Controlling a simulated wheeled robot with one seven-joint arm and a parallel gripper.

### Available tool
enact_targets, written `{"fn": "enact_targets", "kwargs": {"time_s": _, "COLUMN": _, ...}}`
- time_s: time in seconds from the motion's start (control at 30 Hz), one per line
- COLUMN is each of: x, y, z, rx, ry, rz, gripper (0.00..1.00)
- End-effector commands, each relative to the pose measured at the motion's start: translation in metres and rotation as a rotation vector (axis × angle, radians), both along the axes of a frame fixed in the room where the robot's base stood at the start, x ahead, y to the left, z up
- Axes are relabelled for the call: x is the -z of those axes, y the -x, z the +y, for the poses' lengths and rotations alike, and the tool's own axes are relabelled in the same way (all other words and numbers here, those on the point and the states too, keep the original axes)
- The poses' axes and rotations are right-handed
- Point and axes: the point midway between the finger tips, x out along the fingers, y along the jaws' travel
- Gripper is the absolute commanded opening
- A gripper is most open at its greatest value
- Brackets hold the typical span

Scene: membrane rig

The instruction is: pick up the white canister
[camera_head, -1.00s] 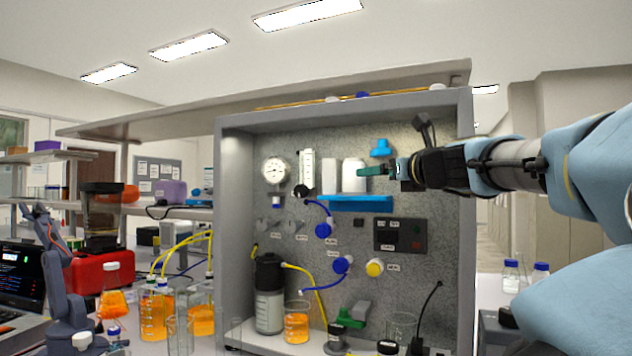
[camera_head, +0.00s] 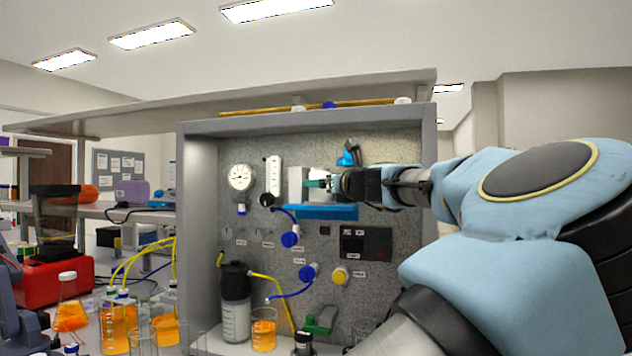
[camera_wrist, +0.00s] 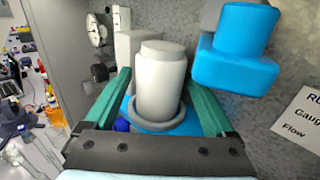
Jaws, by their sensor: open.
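The white canister (camera_wrist: 160,85) stands upright in the middle of the wrist view, with a slightly narrower lid. A pale ring shows around its base. In the head view the canister (camera_head: 319,172) is partly hidden by my fingers, above the blue shelf (camera_head: 318,212). My gripper (camera_wrist: 155,90) is open, with one green finger on the left of the canister and the other on the right. A gap shows on the left; on the right the finger is close, and I cannot tell whether it touches. In the head view my gripper (camera_head: 316,184) is at shelf height.
A blue stepped object (camera_wrist: 237,50) stands close to the right finger. A white block (camera_wrist: 128,45) is behind the canister to the left. The grey speckled panel (camera_head: 270,240) carries a gauge (camera_head: 241,178), a flowmeter (camera_head: 273,180) and blue fittings. Glassware with orange liquid stands below.

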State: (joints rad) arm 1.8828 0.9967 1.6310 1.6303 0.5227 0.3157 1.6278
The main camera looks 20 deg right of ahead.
Motion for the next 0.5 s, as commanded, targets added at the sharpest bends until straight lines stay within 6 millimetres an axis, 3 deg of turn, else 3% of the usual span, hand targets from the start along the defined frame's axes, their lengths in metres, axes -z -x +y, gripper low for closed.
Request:
{"fn": "enact_targets", "kwargs": {"time_s": 0.27, "x": 0.0010, "y": -0.0026, "z": -0.0001, "rx": 0.001, "ry": 0.000, "rz": 0.000, "gripper": 0.88}}
{"fn": "enact_targets", "kwargs": {"time_s": 0.5, "x": 0.0009, "y": -0.0024, "z": -0.0001, "rx": 0.001, "ry": 0.000, "rz": 0.000, "gripper": 0.61}}
